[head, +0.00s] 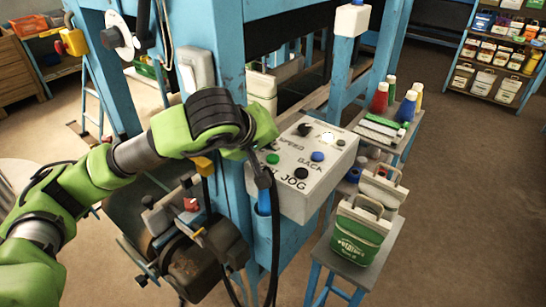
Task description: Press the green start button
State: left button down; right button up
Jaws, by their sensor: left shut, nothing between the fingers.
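A pale control box (313,195) is fixed to the blue machine frame and carries several round buttons. The green button (272,158) is at its left side, partly beside my gripper. My left arm, green and black, reaches in from the left. Its dark gripper (262,178) points down at the left edge of the box, shut and empty. I cannot tell whether it touches the green button or the box. My right gripper is not in view.
A blue button (317,156) and a black button (301,173) sit right of the green one. A side shelf holds thread cones (379,99). Open floor (460,200) lies to the right.

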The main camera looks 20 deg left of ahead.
pick_arm(q)
jog(key=shift+f, duration=0.1)
dwell(0.7)
jog(key=shift+f+b, duration=0.35)
jog(key=shift+b, duration=0.4)
